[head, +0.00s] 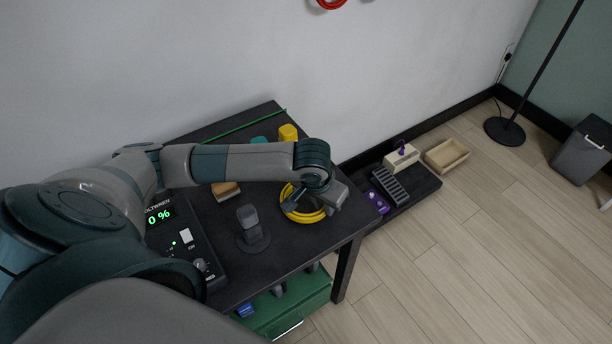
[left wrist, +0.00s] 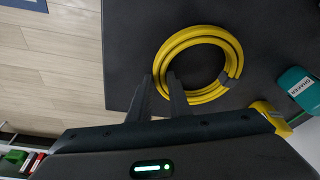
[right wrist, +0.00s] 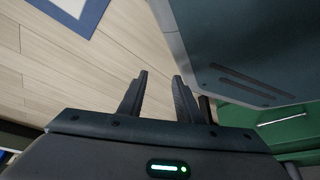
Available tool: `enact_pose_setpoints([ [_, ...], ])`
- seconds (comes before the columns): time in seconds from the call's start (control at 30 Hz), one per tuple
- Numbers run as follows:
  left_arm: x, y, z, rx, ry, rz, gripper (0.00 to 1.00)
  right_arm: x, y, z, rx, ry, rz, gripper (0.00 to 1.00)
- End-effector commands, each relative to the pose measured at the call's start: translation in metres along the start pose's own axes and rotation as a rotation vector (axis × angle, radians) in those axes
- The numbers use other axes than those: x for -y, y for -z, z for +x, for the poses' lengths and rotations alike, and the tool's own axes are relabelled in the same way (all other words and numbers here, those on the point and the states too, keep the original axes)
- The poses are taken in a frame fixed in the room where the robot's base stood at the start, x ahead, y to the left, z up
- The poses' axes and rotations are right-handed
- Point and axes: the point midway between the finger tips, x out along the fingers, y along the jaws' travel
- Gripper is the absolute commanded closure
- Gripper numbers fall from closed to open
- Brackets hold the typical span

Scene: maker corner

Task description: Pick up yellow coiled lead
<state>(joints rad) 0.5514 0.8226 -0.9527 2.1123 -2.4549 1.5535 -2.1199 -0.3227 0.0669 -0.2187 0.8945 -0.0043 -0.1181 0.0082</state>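The yellow coiled lead (head: 296,211) lies flat as a ring near the right end of the dark table (head: 290,247). In the left wrist view the lead (left wrist: 208,37) has a grey band on one side. My left gripper (head: 318,203) is over the right part of the ring and hides some of it. In the left wrist view its open fingers (left wrist: 159,77) appear on either side of the ring's near band; I cannot tell whether they touch it. My right gripper (right wrist: 160,76) is open and empty, low beside a dark panel, with floor beyond.
A grey object on a round base (head: 250,229) stands left of the lead. Behind are a yellow item (head: 288,132) and a teal one (head: 259,140). A control box (head: 184,243) is at left. A low shelf (head: 420,184) stands right, with open floor beyond.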

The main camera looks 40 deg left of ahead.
Motion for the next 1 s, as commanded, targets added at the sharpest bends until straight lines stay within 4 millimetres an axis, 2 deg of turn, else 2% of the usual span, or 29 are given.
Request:
enact_pose_setpoints([
  [0.37,0.000,0.001,-0.002,-0.002,0.000,0.000,1.00,0.001,-0.004,0.000,0.004,0.001,0.000,0.69],
  [0.57,0.000,0.005,-0.013,-0.004,0.000,0.000,1.00,0.003,0.000,0.004,-0.015,0.003,0.001,0.69],
  [0.67,0.000,0.009,-0.025,-0.006,-0.001,0.001,1.00,0.004,0.013,0.007,-0.046,0.005,0.001,0.69],
  [0.73,0.000,0.012,-0.035,-0.007,-0.001,0.001,1.00,0.011,0.041,0.008,-0.107,0.013,0.003,0.69],
  [0.77,0.000,0.013,-0.040,-0.007,0.000,0.002,1.00,0.013,0.049,0.009,-0.126,0.015,0.003,0.69],
  [1.0,-0.050,0.005,-0.070,-0.006,-0.006,0.007,1.00,0.019,0.091,0.010,-0.233,0.023,0.005,0.69],
])
